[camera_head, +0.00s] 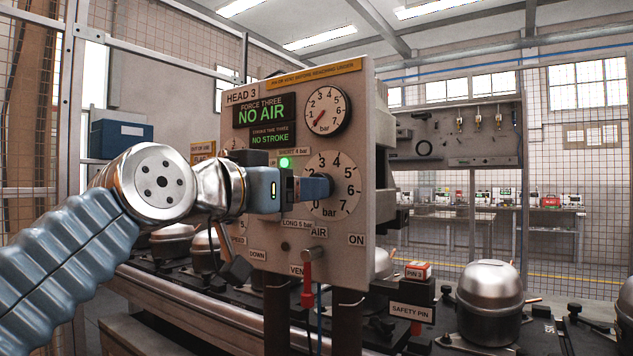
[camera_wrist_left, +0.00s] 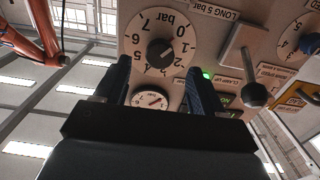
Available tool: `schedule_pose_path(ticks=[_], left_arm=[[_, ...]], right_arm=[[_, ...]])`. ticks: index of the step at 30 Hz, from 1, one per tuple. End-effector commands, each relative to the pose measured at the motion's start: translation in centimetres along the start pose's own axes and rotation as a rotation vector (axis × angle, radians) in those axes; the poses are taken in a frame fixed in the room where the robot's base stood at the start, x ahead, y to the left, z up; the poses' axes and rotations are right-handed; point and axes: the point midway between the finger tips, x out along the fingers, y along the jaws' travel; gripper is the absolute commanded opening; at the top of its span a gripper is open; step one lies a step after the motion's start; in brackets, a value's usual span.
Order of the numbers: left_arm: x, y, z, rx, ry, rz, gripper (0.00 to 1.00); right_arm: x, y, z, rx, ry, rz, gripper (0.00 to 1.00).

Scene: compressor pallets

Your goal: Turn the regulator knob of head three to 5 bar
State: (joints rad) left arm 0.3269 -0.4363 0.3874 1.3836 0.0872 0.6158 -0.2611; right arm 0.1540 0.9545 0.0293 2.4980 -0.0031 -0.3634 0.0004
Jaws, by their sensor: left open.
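The grey HEAD 3 panel (camera_head: 245,105) faces me with a large regulator dial (camera_head: 345,170), marked in bar. In the left wrist view the dial (camera_wrist_left: 137,60) appears upside down with a black knob (camera_wrist_left: 160,53) at its centre. My left gripper (camera_head: 318,188) is at the dial and hides the knob in the head view. In the wrist view the gripper (camera_wrist_left: 160,70) is open, its fingers either side of the knob; I cannot tell whether they touch it. My right gripper is not in view.
A pressure gauge (camera_head: 326,109) above has its red needle at the low end. Green screens (camera_head: 265,111) read NO AIR and NO STROKE. A red-handled lever (camera_head: 307,287) hangs below the dial. A compressor (camera_head: 490,300) and a SAFETY PIN block (camera_head: 411,312) stand right.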

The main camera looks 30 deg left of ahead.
Motion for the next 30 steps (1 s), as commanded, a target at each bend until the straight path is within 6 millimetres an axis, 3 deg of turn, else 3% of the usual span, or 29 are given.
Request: schedule_pose_path(ticks=[3, 9, 20, 30], left_arm=[[2.6, -0.1, -0.1, -0.001, -0.004, -0.001, 0.69], [5.2, -0.1, -0.1, 0.000, -0.002, -0.001, 0.69], [5.9, 0.0, 0.0, 0.000, 0.000, 0.000, 0.69], [5.9, 0.0, 0.0, 0.000, 0.000, 0.000, 0.20]], right_arm=[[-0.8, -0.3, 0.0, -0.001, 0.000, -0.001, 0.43], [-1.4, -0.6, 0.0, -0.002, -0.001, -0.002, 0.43], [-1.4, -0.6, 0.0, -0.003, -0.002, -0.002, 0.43], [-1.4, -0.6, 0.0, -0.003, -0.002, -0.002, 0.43]])
